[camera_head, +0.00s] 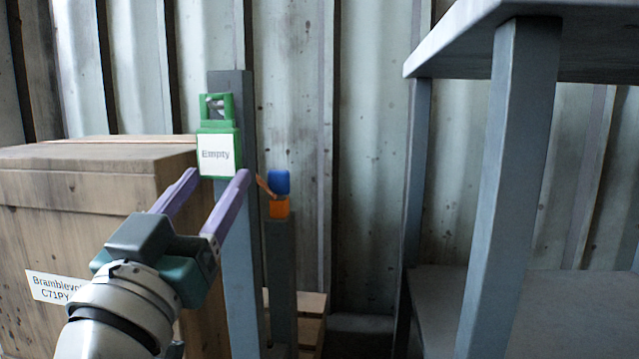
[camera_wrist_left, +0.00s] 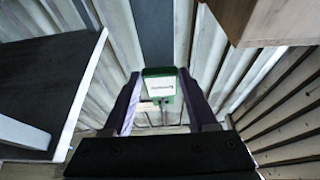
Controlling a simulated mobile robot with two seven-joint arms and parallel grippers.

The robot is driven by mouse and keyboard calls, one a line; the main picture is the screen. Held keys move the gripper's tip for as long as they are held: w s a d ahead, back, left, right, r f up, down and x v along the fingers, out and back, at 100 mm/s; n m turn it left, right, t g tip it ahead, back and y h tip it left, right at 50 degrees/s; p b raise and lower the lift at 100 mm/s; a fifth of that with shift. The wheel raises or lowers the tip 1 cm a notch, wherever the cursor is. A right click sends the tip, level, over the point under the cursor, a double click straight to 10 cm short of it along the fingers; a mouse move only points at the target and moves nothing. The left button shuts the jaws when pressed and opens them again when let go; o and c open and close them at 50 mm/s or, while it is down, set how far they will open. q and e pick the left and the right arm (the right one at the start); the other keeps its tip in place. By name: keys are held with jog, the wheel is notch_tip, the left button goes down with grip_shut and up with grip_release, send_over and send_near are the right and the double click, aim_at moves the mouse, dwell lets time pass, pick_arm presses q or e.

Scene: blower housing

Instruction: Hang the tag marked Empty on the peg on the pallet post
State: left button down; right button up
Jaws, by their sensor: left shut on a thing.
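The green tag with a white label reading Empty (camera_head: 219,155) is upright, its open loop at the top. My left gripper (camera_head: 219,172) is shut on it, one purple finger at each side of its lower part. The tag is in front of the upper part of the grey pallet post (camera_head: 240,240). Something grey shows inside the loop, but I cannot tell whether it is the peg or whether the loop is around it. In the left wrist view the tag (camera_wrist_left: 161,90) sits between the fingertips, with the post (camera_wrist_left: 153,30) behind it. My right gripper is not in view.
A wooden crate (camera_head: 80,180) stands at the left beside the post. A shorter post carries an orange and blue piece (camera_head: 279,195) just right. A grey metal shelf (camera_head: 505,100) fills the right side. A corrugated wall (camera_head: 365,150) is behind.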

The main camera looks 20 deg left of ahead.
pick_arm(q)
jog(key=shift+c, duration=0.6)
grip_release()
jog(key=shift+s, duration=0.1)
